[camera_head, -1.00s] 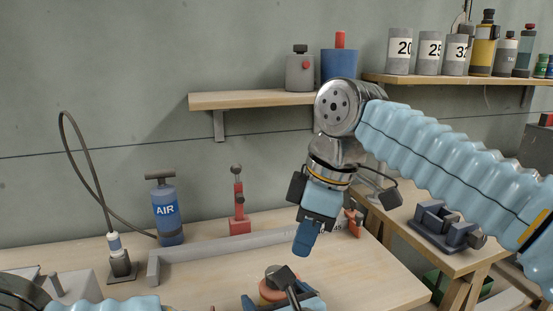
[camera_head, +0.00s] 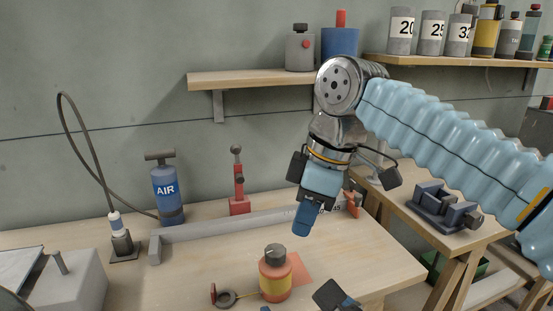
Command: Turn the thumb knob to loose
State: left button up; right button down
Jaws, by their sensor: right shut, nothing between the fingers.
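I cannot tell for sure which part is the thumb knob. A round grey cap (camera_head: 275,254) tops a red-orange canister with a yellow band (camera_head: 275,283), which stands upright on the bench. My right gripper (camera_head: 303,226) points down above the long grey bar, shut and empty, behind and above the canister and apart from it. Part of what looks like my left gripper (camera_head: 336,294) shows at the bottom edge, right of the canister. Its jaws are cut off, so their state is unclear.
A dark ring (camera_head: 226,298) lies left of the canister, and a flat orange patch (camera_head: 296,267) lies behind it. The grey bar (camera_head: 220,235) crosses the bench. Behind it stand a blue AIR pump (camera_head: 167,190) and a red stand (camera_head: 239,190). A grey box (camera_head: 72,285) sits left.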

aim_at(351, 184)
jog(key=k+l, duration=0.3)
jog(key=k, duration=0.15)
jog(key=k+l, duration=0.25)
jog(key=k, duration=0.2)
